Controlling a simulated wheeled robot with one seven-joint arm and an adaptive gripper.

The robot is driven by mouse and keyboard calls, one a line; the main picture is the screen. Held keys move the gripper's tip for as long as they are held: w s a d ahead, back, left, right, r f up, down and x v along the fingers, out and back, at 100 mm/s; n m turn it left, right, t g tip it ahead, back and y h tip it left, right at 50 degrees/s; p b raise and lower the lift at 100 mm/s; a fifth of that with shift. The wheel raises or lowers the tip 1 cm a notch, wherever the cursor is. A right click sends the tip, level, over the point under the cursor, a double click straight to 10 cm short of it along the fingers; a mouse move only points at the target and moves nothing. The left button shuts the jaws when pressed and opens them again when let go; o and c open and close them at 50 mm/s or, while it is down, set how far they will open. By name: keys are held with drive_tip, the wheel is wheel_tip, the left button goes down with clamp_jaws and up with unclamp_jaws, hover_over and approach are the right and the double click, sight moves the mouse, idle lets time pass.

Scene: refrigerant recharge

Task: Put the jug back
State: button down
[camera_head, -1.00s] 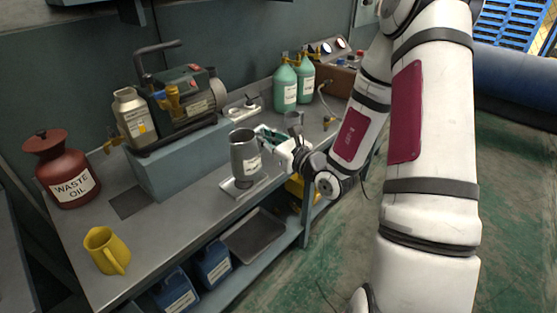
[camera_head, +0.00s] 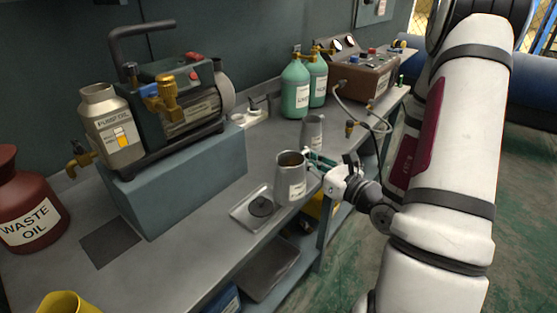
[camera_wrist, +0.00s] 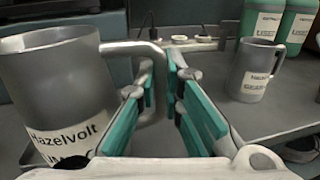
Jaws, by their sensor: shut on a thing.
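A grey metal jug (camera_head: 289,180) with a white label is held by its handle in my gripper (camera_head: 322,172). In the wrist view the jug (camera_wrist: 55,95) fills the left side, its label reads "Hazelvolt", and its handle runs between the green finger pads of my gripper (camera_wrist: 155,95). The jug is upright over the right side of a small flat tray (camera_head: 243,217) and looks raised. A dark round disc or patch (camera_head: 261,206) shows on the tray. My gripper is shut on the handle. The jug's base is out of the wrist view.
A second grey jug (camera_head: 312,130) stands behind, close to the held one. Green bottles (camera_head: 296,88) and a brown gauge box (camera_head: 362,78) with hoses are farther back. A pump (camera_head: 180,95) on a blue-grey block (camera_head: 180,180) stands left. A yellow jug (camera_head: 65,304) is front left.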

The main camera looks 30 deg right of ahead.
drive_tip(key=shift+w+d+f+b, duration=0.8)
drive_tip(key=shift+w+d, duration=0.15)
drive_tip(key=shift+w, duration=1.45)
drive_tip(key=shift+w+d+f+b, duration=0.85)
drive_tip(key=shift+w+d, duration=0.15)
drive_tip(key=shift+w, duration=1.45)
drive_tip(key=shift+w+d+f+b, duration=0.8)
drive_tip(key=shift+w+d, duration=0.15)
drive_tip(key=shift+w, duration=1.45)
drive_tip(key=shift+f, duration=0.15)
drive_tip(key=c, duration=1.8)
unclamp_jaws()
drive_tip(key=shift+o, duration=0.5)
